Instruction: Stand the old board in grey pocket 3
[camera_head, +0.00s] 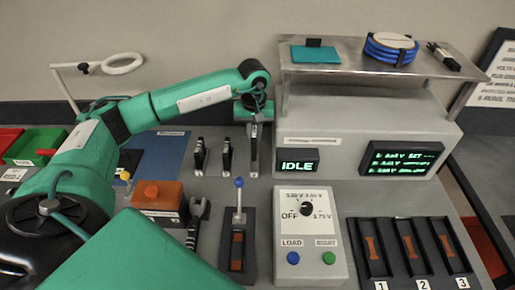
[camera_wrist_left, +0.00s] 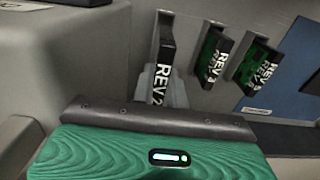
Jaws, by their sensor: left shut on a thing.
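My left gripper (camera_head: 254,128) is at the rightmost of three upright boards, beside the grey console. In the left wrist view the gripper's grey fingers (camera_wrist_left: 177,88) are shut on a dark board marked REV 2 (camera_wrist_left: 160,83), the old board. In the head view this board (camera_head: 253,158) stands upright, partly hidden by the gripper. I cannot tell whether it is seated or lifted clear of its slot. The other two boards (camera_head: 227,157) (camera_head: 199,157) stand to its left; they show green faces in the left wrist view (camera_wrist_left: 212,55) (camera_wrist_left: 258,68). No grey pocket number is readable.
The console (camera_head: 365,120) reads IDLE. Ahead of it stand a dial box (camera_head: 310,240), a blue-knobbed lever (camera_head: 238,215) and dark bays numbered 1 to 3 (camera_head: 412,250). An orange block (camera_head: 158,195) and green bin (camera_head: 35,147) lie left.

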